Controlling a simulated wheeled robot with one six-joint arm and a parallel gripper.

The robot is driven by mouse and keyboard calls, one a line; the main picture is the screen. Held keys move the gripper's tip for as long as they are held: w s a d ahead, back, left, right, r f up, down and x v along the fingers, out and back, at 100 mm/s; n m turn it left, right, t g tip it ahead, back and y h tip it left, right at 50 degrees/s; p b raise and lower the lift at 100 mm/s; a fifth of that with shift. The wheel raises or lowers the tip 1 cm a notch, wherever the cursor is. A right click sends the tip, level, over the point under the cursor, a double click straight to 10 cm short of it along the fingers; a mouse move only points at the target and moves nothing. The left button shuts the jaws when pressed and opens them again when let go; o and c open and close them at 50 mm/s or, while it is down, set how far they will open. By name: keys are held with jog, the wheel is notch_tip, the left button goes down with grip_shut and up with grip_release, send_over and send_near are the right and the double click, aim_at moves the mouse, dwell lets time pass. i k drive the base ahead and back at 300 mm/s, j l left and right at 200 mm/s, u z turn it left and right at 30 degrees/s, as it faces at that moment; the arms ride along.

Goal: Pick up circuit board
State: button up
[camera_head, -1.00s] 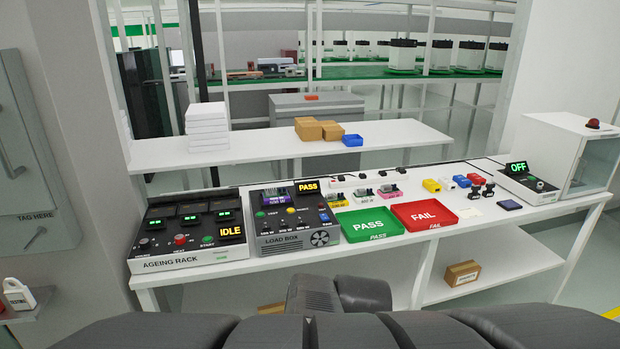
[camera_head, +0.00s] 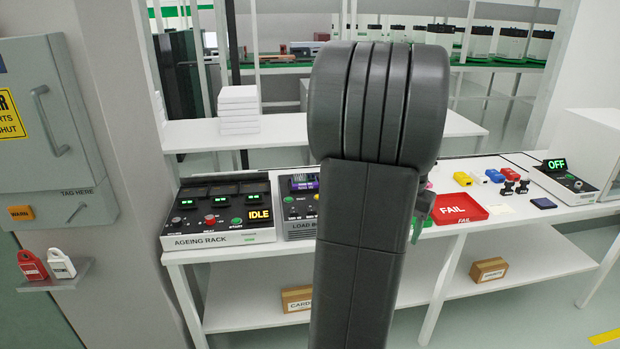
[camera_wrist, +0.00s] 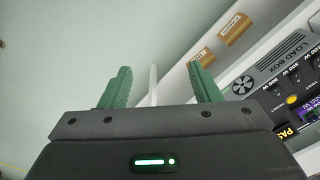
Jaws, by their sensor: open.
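A purple item that looks like a circuit board (camera_head: 304,185) sits on top of the load box (camera_head: 297,226), partly hidden by my arm in the head view. A purple part with lettering (camera_wrist: 309,113) shows on the load box (camera_wrist: 272,68) at the right edge of the wrist view. My gripper (camera_wrist: 162,86) has its two green fingers apart with nothing between them. It is off to the side of the load box. In the head view my raised arm hides most of my gripper; a bit of green finger shows beside it.
The ageing rack (camera_head: 218,213), reading IDLE, stands left of the load box. A tester reading OFF (camera_head: 563,180) is farther right. Cardboard boxes (camera_head: 488,270) stand on the lower shelf.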

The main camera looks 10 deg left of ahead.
aim_at(302, 182)
jog(key=i+u, duration=0.15)
jog(key=u, duration=0.25)
jog(key=i+l+u, duration=0.1)
jog(key=u, duration=0.3)
jog(key=i+l+u, duration=0.1)
jog(key=u, duration=0.3)
jog(key=i+l+u, duration=0.1)
jog(key=l, duration=0.25)
jog(key=i+l+u, duration=0.1)
jog(key=l, duration=0.25)
jog(key=i+l, duration=0.2)
jog(key=l, duration=0.15)
jog(key=i+l+u, duration=0.15)
jog(key=l, duration=0.2)
jog(key=i+l+u, duration=0.1)
jog(key=l, duration=0.3)
